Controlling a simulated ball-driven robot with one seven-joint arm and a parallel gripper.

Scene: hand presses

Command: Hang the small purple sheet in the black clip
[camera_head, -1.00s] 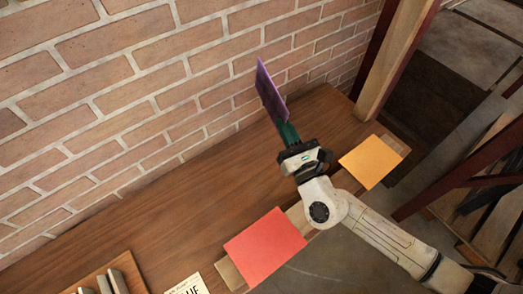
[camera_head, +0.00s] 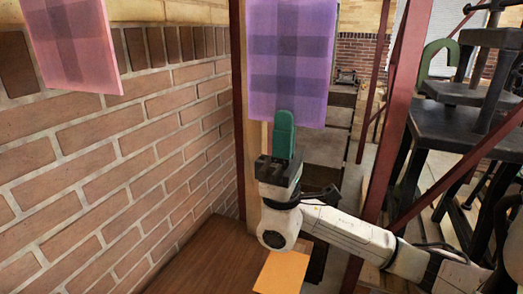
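The purple sheet (camera_head: 288,60) is upright at the top middle, with darker crossing bands on it. Its top edge is cut off by the frame. My gripper (camera_head: 284,120) has green fingers and points up at the sheet's lower edge. One finger shows in front of that edge; the other is hidden behind it. The gripper appears shut on the sheet, holding it upright by the bottom. The black clip is not in view.
A pink sheet (camera_head: 72,45) hangs at the upper left in front of the brick wall (camera_head: 150,150). An orange sheet (camera_head: 282,272) lies on the wooden bench (camera_head: 205,262) below. A wooden post stands behind the purple sheet. Dark red posts and black presses (camera_head: 470,120) stand at the right.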

